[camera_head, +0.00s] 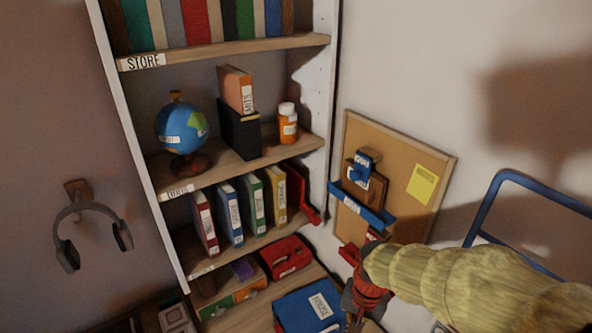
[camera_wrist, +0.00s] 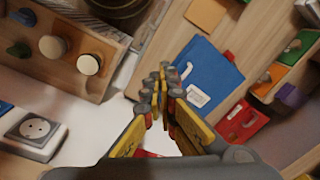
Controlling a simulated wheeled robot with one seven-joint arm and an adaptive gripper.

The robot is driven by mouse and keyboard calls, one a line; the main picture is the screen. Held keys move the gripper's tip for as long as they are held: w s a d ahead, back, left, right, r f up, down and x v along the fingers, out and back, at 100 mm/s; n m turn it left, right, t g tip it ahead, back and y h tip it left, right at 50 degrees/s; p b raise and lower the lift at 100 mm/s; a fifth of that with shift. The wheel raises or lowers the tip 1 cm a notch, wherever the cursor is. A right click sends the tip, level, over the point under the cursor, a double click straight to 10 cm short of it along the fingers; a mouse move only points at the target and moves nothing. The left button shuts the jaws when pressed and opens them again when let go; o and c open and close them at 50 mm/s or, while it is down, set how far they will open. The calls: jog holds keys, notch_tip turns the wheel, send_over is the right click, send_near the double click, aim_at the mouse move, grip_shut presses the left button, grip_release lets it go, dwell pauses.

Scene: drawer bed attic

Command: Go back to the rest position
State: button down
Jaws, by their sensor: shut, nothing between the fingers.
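My gripper (camera_wrist: 163,88) is in the middle of the wrist view, with yellow fingers and grey segmented tips drawn together and nothing between them. In the head view my arm comes in from the lower right in a pale yellow-green sleeve. Its red and dark wrist is at the bottom, just right of a blue binder (camera_head: 308,308). The fingers are hidden or cut off there. In the wrist view the blue binder (camera_wrist: 205,75) lies beyond the fingertips, apart from them as far as I can tell.
A shelf unit holds a globe (camera_head: 181,130), an orange bottle (camera_head: 288,124) and several binders. A red case (camera_head: 286,256) lies low. A corkboard (camera_head: 413,160) hangs right; headphones (camera_head: 92,230) hang left. The wrist view shows a wooden peg rack (camera_wrist: 62,50) and a socket (camera_wrist: 33,132).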

jog(key=s+d+r+n+t, duration=0.2)
jog(key=s+r, duration=0.3)
jog(key=r, duration=0.4)
jog(key=s+d+r+n+t, duration=0.2)
jog(key=s+r, duration=0.3)
jog(key=r, duration=0.5)
jog(key=shift+s+d+n+t+h, duration=0.3)
jog(key=shift+s+d+t+h, duration=0.1)
jog(key=shift+d+t, duration=0.2)
jog(key=shift+r, duration=0.1)
dwell(1.5)
